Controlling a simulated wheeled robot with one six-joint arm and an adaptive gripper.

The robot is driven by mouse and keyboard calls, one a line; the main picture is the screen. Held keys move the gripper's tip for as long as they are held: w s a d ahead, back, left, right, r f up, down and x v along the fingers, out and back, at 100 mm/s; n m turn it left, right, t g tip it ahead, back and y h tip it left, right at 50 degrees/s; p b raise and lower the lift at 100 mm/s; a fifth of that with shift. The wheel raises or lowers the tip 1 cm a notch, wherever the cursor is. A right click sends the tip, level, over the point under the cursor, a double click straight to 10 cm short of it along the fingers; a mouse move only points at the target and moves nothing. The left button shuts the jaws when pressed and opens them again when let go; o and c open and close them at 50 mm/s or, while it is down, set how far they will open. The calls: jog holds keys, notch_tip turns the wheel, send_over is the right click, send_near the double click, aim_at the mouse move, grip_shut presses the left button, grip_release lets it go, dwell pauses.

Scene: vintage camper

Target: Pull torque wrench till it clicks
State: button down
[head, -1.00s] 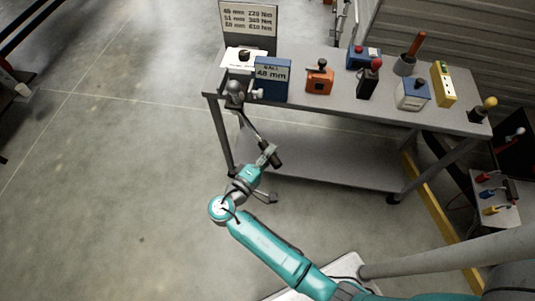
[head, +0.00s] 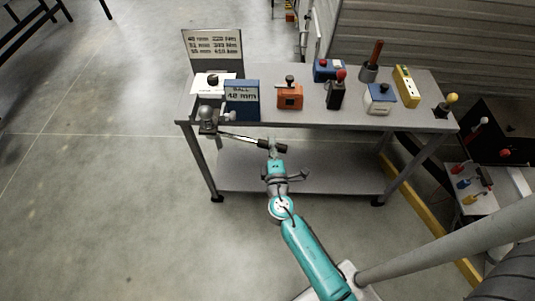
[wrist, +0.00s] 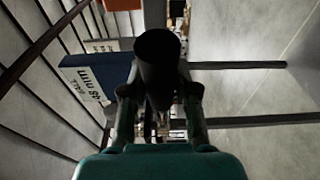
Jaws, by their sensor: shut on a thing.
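The torque wrench (head: 238,137) runs from a grey fitting (head: 208,118) at the left front corner of the metal cart to my gripper (head: 272,148). Its silver shaft points to the right and slightly downward in the head view. My gripper is shut on the wrench's dark handle. In the wrist view the dark handle (wrist: 158,62) stands end-on between the fingers of my gripper (wrist: 160,100) and hides most of the shaft. Whether the wrench has clicked cannot be seen.
A sign with sizes and Nm values (head: 213,45) stands behind. The lower shelf (head: 320,170) is bare. Open floor lies at left.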

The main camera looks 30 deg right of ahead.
jog(key=shift+w+d+n+t+y, duration=0.6)
jog(key=shift+w+d+n+y, duration=0.2)
jog(key=shift+w+d+y, duration=0.3)
jog(key=c, duration=0.9)
grip_release()
jog(key=shift+o, duration=0.2)
jog(key=shift+s, duration=0.1)
jog(key=v, duration=1.1)
jog(key=shift+s+a, duration=0.15)
jog(key=shift+s, duration=0.25)
